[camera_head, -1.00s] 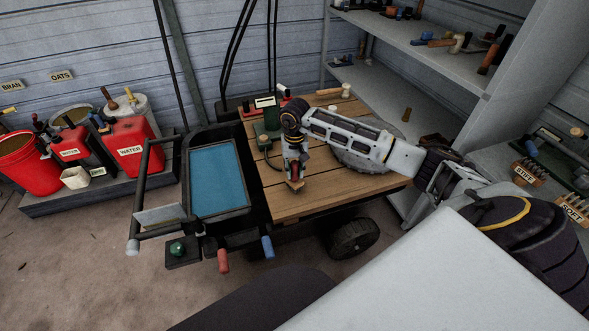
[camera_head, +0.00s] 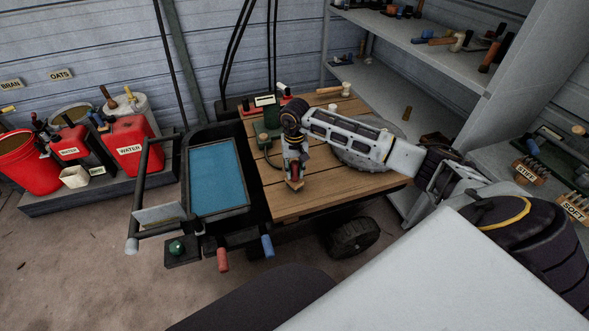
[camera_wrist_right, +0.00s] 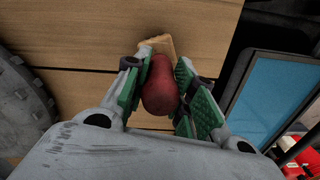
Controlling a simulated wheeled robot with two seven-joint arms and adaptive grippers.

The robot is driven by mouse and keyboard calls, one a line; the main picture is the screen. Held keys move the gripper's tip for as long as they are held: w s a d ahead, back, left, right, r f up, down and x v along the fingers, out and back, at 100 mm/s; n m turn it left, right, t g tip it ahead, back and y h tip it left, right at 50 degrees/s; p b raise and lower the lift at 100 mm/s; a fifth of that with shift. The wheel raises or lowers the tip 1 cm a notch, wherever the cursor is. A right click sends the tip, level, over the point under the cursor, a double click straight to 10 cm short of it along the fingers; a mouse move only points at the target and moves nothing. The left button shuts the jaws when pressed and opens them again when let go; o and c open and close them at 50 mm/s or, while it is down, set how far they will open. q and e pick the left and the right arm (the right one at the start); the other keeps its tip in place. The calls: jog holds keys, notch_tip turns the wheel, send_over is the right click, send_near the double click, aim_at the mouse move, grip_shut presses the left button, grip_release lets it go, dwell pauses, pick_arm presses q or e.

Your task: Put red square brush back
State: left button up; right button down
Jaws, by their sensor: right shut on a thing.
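My right gripper (camera_head: 295,174) points down over the wooden table top, near its front left part. In the right wrist view, the gripper (camera_wrist_right: 163,78) is shut on the red brush (camera_wrist_right: 160,90). Its rounded red handle is between the green finger pads, and a corner of its pale wooden block (camera_wrist_right: 157,43) shows beyond the fingertips. I cannot tell whether the block touches the boards. Racks labelled STIFF (camera_head: 526,173) and SOFT (camera_head: 571,212) stand on the shelf at the right. My left gripper is not in view.
A cart with a blue tray (camera_head: 218,178) stands left of the wooden table top (camera_head: 345,193). A round grey disc (camera_head: 352,160) lies under my right forearm. A green box and small items stand at the table's back. Grey shelves (camera_head: 390,90) rise behind.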

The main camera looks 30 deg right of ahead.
jog(key=c, duration=1.1)
grip_release()
jog(key=shift+f, duration=0.1)
jog(key=shift+r, duration=6.05)
